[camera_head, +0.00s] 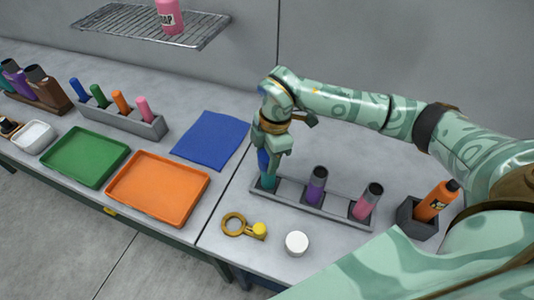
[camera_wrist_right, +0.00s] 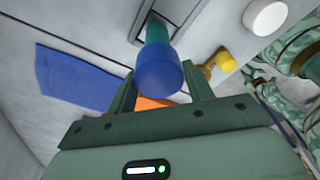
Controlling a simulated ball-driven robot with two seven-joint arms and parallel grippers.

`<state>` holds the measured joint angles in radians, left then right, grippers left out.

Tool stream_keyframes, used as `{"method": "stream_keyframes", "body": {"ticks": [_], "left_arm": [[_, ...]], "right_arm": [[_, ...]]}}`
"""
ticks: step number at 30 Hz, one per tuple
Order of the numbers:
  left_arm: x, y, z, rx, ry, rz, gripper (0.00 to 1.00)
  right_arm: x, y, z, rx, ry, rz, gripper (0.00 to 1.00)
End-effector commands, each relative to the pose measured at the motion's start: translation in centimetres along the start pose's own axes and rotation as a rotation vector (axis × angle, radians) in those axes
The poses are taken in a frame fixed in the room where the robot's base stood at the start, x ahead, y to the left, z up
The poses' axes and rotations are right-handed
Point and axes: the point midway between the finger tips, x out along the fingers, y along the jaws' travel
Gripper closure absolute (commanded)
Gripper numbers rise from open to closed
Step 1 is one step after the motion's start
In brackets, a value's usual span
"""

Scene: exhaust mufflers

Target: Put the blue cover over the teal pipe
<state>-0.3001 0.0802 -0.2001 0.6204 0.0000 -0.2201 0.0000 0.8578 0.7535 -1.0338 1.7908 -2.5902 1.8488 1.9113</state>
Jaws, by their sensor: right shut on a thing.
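My right gripper (camera_head: 267,158) is shut on the blue cover (camera_head: 263,161), above the left end of the grey rack. In the right wrist view the blue cover (camera_wrist_right: 158,76) sits between the two fingertips (camera_wrist_right: 159,72). The teal pipe (camera_head: 268,182) stands upright in the rack's left slot, directly under the cover. It also shows in the wrist view (camera_wrist_right: 157,32), in line with the cover. The cover's lower edge meets or overlaps the pipe's top; I cannot tell how far it is over it. My left gripper is not in view.
The grey rack (camera_head: 336,218) also holds a purple pipe (camera_head: 316,188) and a pink pipe (camera_head: 364,205), both dark-topped. A yellow-brass ring piece (camera_head: 234,223) and a white round lid (camera_head: 296,243) lie in front. An orange bottle (camera_head: 436,203) stands right. A blue mat (camera_head: 211,139) lies left.

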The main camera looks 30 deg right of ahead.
Motion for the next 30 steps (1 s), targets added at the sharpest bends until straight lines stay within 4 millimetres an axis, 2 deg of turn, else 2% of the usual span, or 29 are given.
{"method": "stream_keyframes", "body": {"ticks": [13, 14, 16, 17, 26, 30], "left_arm": [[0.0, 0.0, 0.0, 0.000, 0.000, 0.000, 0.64], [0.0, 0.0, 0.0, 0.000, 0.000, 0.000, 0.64], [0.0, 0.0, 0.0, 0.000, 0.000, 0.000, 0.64], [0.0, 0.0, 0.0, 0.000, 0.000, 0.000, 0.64], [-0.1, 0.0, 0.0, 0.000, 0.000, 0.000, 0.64], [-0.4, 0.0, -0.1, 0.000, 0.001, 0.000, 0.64]], "right_arm": [[0.0, 0.0, 0.0, 0.000, -0.001, -0.001, 0.72], [0.0, 0.0, 0.0, 0.000, -0.001, -0.001, 0.46], [0.0, 0.0, 0.0, 0.000, -0.001, -0.001, 0.27], [0.0, 0.0, 0.0, 0.000, -0.001, -0.001, 0.24], [-0.2, 0.0, 0.0, 0.000, -0.001, 0.000, 0.24], [-2.0, 0.1, 0.0, -0.001, -0.001, 0.004, 0.24]]}}
